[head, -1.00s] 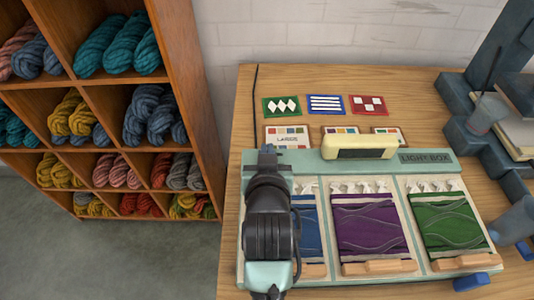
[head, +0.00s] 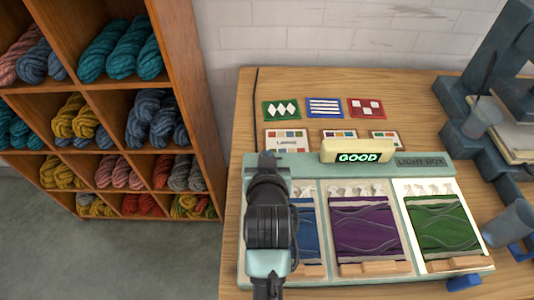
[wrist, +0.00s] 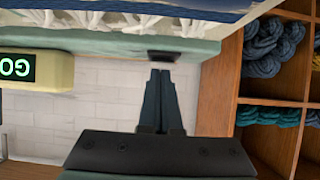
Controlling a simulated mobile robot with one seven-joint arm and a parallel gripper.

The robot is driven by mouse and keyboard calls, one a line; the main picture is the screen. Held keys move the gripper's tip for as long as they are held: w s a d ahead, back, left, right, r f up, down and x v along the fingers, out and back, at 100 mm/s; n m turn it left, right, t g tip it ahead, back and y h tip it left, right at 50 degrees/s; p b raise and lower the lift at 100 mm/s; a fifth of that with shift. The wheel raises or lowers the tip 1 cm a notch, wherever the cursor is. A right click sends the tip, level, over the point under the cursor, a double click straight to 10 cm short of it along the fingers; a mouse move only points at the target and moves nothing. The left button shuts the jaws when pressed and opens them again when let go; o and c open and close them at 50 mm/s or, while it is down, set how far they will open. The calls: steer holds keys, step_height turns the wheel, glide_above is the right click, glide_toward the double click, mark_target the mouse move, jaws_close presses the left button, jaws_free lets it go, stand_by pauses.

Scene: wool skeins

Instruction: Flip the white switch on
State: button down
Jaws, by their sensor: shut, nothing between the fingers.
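The light box (head: 425,163), pale green with three panels, lies on the wooden table. Its display (head: 358,157) is lit and reads GOOD in green; part of it shows in the wrist view (wrist: 17,67). The right panel behind the green skein (head: 444,222) glows bright white. My gripper (head: 268,155) is at the box's back left corner, with my arm over the left panel. In the wrist view my gripper (wrist: 160,74) is shut and empty, its tips at a dark patch (wrist: 166,55) on the box's edge. I cannot make out the white switch; my gripper may hide it.
A blue skein (head: 307,230) and a purple skein (head: 365,225) lie on the other panels. Pattern cards (head: 325,106) lie behind the box. A wooden shelf of wool (head: 195,110) stands left, and blue-grey equipment (head: 470,140) stands right.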

steer(key=shift+w+r+p, duration=0.3)
steer(key=shift+w+r, duration=0.05)
steer(key=shift+w, duration=0.4)
steer(key=shift+r+p, duration=0.45)
step_height(320, 180, up, 4)
steer(key=p, duration=0.3)
steer(key=shift+f, duration=0.15)
steer(key=w+r+v, duration=0.1)
steer(key=v, duration=0.8)
steer(key=shift+s+r+p, duration=0.2)
steer(key=shift+r+p, duration=0.1)
steer(key=shift+r, duration=0.2)
